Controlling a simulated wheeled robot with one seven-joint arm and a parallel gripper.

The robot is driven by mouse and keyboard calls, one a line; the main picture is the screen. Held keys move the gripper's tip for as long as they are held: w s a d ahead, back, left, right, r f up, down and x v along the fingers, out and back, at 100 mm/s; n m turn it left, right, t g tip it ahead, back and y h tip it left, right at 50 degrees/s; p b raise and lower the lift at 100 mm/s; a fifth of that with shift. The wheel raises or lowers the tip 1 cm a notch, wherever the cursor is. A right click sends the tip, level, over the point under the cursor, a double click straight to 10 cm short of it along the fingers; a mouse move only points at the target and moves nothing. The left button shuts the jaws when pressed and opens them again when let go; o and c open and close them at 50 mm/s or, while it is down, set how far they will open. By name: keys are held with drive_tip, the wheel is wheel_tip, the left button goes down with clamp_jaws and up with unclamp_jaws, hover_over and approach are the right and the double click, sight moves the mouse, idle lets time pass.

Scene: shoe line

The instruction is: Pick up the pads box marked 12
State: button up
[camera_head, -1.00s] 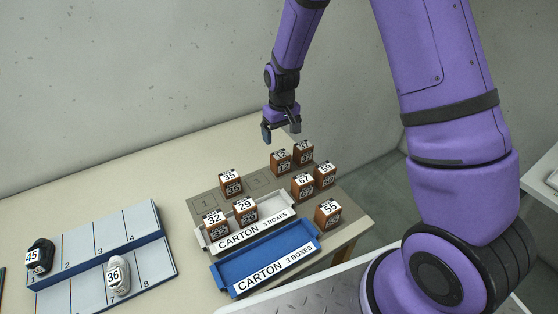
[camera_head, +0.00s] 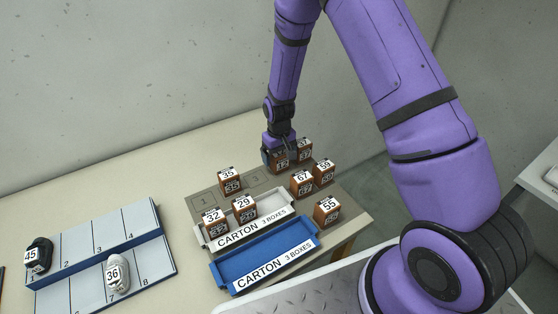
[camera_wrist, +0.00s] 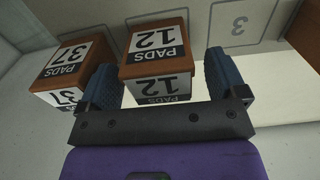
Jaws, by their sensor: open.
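The pads box marked 12 (camera_wrist: 156,56) is a small brown box with white and black labels. In the wrist view it sits between the two blue fingers of my gripper (camera_wrist: 162,85), which is open, with a finger on each side. Whether the fingers touch the box I cannot tell. In the head view my gripper (camera_head: 279,158) is down over the box marked 12 (camera_head: 281,166), whose top is mostly hidden by it.
The box marked 37 (camera_wrist: 72,70) stands close beside the left finger; it also shows in the head view (camera_head: 305,148). Boxes marked 67 (camera_head: 302,183) and 59 (camera_head: 324,171) stand nearer. A grey carton (camera_head: 240,234) and a blue carton (camera_head: 226,267) lie in front.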

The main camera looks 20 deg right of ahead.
drive_tip(key=shift+f, duration=0.5)
drive_tip(key=c, duration=1)
